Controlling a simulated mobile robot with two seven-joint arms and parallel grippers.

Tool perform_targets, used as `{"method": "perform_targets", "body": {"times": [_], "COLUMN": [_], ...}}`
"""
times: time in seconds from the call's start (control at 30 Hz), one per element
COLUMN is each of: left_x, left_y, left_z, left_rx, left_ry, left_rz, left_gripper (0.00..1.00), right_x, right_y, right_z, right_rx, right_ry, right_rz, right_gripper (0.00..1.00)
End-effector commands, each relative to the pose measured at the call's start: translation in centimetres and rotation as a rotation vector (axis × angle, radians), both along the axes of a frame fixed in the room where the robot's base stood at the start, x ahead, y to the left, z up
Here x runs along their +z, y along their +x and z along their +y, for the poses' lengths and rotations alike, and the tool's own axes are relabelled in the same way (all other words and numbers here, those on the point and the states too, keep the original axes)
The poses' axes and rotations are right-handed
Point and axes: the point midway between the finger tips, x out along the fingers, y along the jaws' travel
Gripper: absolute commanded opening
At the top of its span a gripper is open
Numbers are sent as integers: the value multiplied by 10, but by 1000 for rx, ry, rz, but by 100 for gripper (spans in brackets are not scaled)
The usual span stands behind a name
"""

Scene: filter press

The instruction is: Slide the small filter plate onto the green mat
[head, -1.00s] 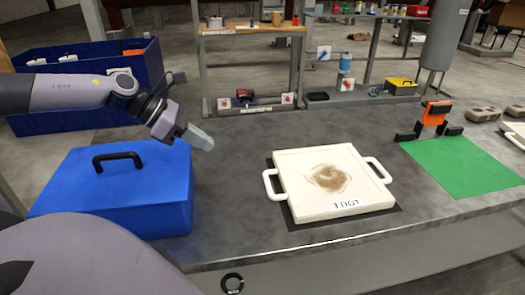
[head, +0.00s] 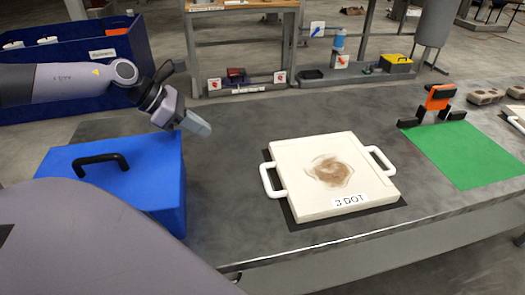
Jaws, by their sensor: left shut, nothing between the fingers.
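The small filter plate (head: 300,160) is a flat white square with a brown stain, a label and a white handle on its left and right sides. It lies on a black mat (head: 378,214) on the grey table. The green mat (head: 462,153) lies flat and bare to its right, apart from it. My left gripper (head: 205,128) is shut and empty, held above the table to the upper left of the plate, not touching it. My right gripper is not in view.
A blue case (head: 150,165) with a black handle stands left of the plate. An orange and black clamp-like stand (head: 437,102) is at the green mat's far edge. Grey blocks (head: 485,97) lie beyond it. The table between plate and green mat is clear.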

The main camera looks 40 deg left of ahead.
Motion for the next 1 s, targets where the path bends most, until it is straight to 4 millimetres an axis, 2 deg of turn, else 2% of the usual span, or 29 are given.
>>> {"method": "perform_targets", "body": {"times": [1.0], "left_x": [-104], "left_y": [78], "left_z": [-72], "left_rx": [0], "left_ry": [-5], "left_rz": [-1], "left_gripper": [0], "right_x": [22], "right_y": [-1], "right_z": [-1], "right_rx": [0], "right_ry": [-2], "right_rz": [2], "right_gripper": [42]}}
